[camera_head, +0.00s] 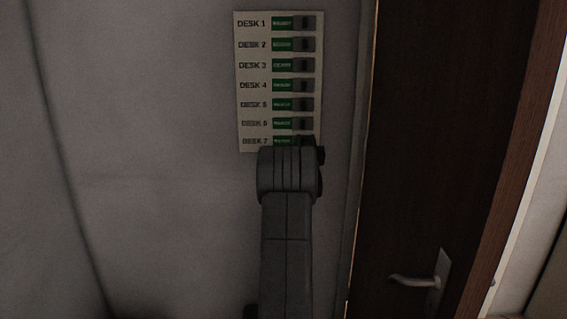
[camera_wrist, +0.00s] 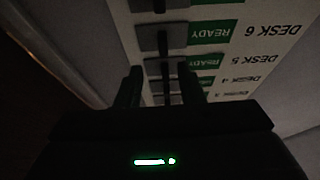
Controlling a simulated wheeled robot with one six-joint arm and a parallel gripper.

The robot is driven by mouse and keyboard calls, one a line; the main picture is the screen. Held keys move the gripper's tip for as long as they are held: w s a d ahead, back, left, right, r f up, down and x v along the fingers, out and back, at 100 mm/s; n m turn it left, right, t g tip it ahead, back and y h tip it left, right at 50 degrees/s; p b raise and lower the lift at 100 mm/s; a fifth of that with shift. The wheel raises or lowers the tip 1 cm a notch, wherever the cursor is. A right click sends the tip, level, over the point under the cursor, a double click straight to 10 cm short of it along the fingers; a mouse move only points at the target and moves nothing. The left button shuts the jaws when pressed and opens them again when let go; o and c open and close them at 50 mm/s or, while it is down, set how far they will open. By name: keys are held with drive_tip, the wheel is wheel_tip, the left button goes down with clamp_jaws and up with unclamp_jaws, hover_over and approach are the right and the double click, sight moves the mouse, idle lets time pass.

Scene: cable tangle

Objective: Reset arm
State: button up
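A white switch panel (camera_head: 262,74) is on the grey wall in the head view, with rows labelled DESK 1 down to DESK 7. Each row has a green tag and a dark switch. My arm (camera_head: 287,240) rises from below and its top end overlaps the panel's bottom edge near DESK 7. In the wrist view the panel (camera_wrist: 225,50) appears upside down, with DESK 6 and DESK 5 readable and READY on their green tags. My gripper (camera_wrist: 161,88) shows two dark fingers apart, with switches visible in the gap. I cannot tell whether the fingers touch the panel.
A dark door (camera_head: 425,130) with a metal handle (camera_head: 425,283) stands right of the panel, in a brown frame (camera_head: 527,140). The grey wall (camera_head: 150,120) left of the panel is bare. The wrist view is dim.

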sight(304, 125)
drive_tip(key=shift+p+x, duration=0.75)
drive_tip(key=shift+x, duration=3.2)
drive_tip(key=shift+a, duration=0.1)
